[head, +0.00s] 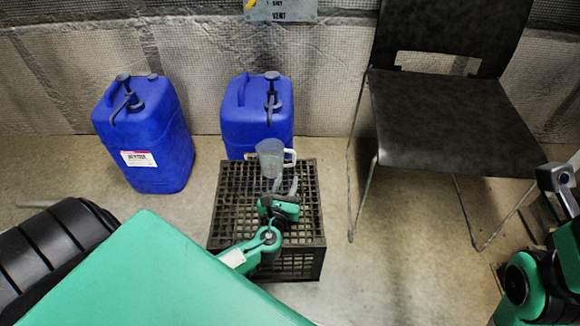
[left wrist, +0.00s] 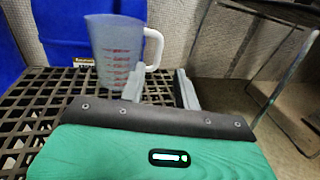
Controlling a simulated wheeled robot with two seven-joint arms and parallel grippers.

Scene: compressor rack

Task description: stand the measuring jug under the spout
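The measuring jug (head: 270,157) is clear grey with red markings and a white handle. It is upright at the far edge of the black crate (head: 228,200), in front of the right blue can (head: 240,117). That can's dark pump spout (head: 271,92) shows above the jug in the head view. In the left wrist view the jug (left wrist: 112,45) has its handle at right. My left gripper (head: 285,187) is just on the near side of the jug; its fingers (left wrist: 160,88) are apart, near the handle. Whether they touch it, I cannot tell. The jug's base is partly hidden.
A second blue can (head: 150,130) with a white label stands at left on the floor. A black chair (head: 440,120) with metal legs stands at right. A foil-covered wall (head: 190,50) closes the back. Floor between crate and chair is clear.

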